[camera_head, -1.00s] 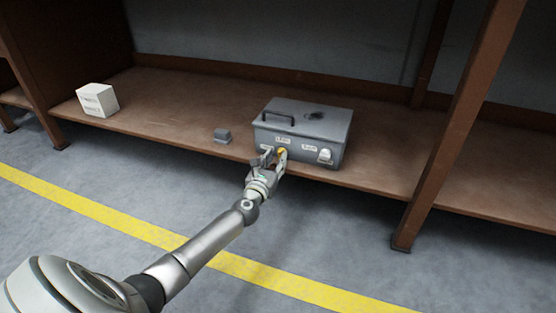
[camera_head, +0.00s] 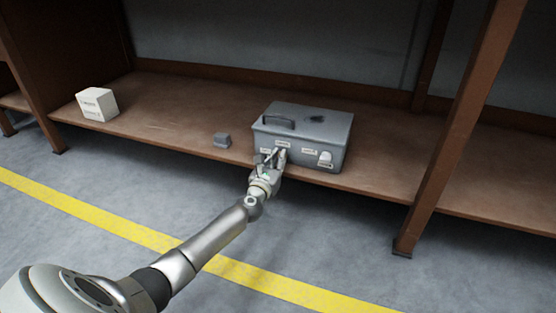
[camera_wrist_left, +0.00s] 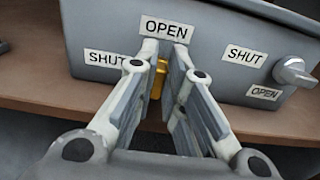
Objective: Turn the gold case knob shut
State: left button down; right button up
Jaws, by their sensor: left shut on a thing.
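The grey metal case (camera_head: 301,133) sits on the brown shelf, with a dark handle on its lid. In the left wrist view, the gold knob (camera_wrist_left: 158,80) is on the case's front, below an OPEN label (camera_wrist_left: 167,28) and right of a SHUT label (camera_wrist_left: 104,58). My left gripper (camera_head: 272,157) is at the case's front, its fingers shut on the gold knob; it also shows in the left wrist view (camera_wrist_left: 163,75). The fingers hide most of the knob, so its angle cannot be told. My right gripper is not in view.
A grey knob (camera_wrist_left: 294,72) with its own SHUT and OPEN labels is right of the gold one. A small grey block (camera_head: 222,140) lies left of the case, and a white box (camera_head: 97,104) stands farther left. A brown post (camera_head: 455,130) rises at the right.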

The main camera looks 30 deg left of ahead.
pick_arm(q)
jog(key=shift+m, duration=0.4)
jog(key=m+p, duration=0.1)
jog(key=m, duration=0.4)
jog(key=d+f+m+p, duration=0.1)
jog(key=m+p, duration=0.1)
jog(key=m, duration=0.4)
jog(key=m+p, duration=0.1)
jog(key=m, duration=0.5)
jog(key=shift+w+d+f+p, duration=0.15)
jog(key=shift+d+p, duration=0.05)
jog(key=shift+p, duration=0.15)
jog(key=shift+m, duration=0.3)
jog(key=c, duration=1.5)
grip_release()
